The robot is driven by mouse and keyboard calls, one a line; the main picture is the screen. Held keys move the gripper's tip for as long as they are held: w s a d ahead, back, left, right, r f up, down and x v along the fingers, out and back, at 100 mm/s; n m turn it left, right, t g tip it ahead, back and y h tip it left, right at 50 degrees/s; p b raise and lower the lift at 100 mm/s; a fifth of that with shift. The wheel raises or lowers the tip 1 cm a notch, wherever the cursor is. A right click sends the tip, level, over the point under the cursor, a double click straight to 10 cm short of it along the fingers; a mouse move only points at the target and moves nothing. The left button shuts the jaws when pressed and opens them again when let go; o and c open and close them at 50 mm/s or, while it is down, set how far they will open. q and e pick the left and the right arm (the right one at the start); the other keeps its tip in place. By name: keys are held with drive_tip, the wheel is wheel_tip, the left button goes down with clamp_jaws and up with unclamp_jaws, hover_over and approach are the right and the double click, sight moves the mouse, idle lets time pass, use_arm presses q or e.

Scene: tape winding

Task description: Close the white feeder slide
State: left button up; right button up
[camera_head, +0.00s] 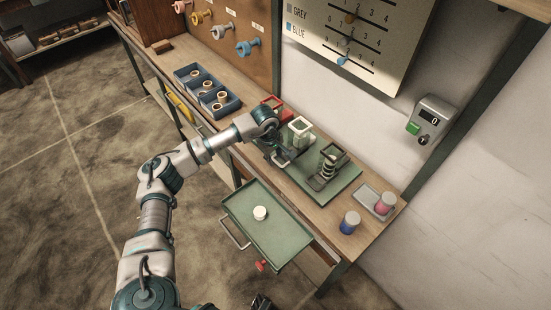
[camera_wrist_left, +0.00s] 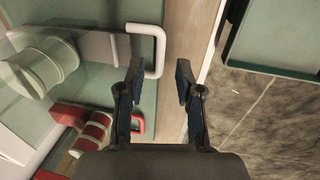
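The white feeder (camera_head: 300,128) stands on the green board between a red feeder (camera_head: 272,104) and a dark-framed feeder (camera_head: 331,158). In the left wrist view its slide (camera_wrist_left: 95,46) extends toward the board's edge and ends in a white U-shaped handle (camera_wrist_left: 160,45). A pale spool (camera_wrist_left: 45,68) sits at the slide's inner end. My left gripper (camera_head: 284,157) is beside the white feeder. In the left wrist view its fingers (camera_wrist_left: 158,75) are apart and empty, with the handle just ahead of the tips. Contact cannot be told. A dark part at the bottom edge may be my right gripper (camera_head: 262,302).
The red feeder's handle (camera_wrist_left: 138,125) lies close to my left finger. A green drawer tray (camera_head: 265,235) with a white round piece (camera_head: 260,213) juts from the bench. Blue bins (camera_head: 208,90) stand left; two small jars, blue (camera_head: 350,222) and pink (camera_head: 385,203), stand right.

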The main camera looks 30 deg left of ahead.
use_arm(q)
drive_tip(key=shift+w+d+f, duration=0.1)
drive_tip(key=shift+d+f, duration=0.05)
drive_tip(key=shift+f, duration=0.6)
clamp_jaws()
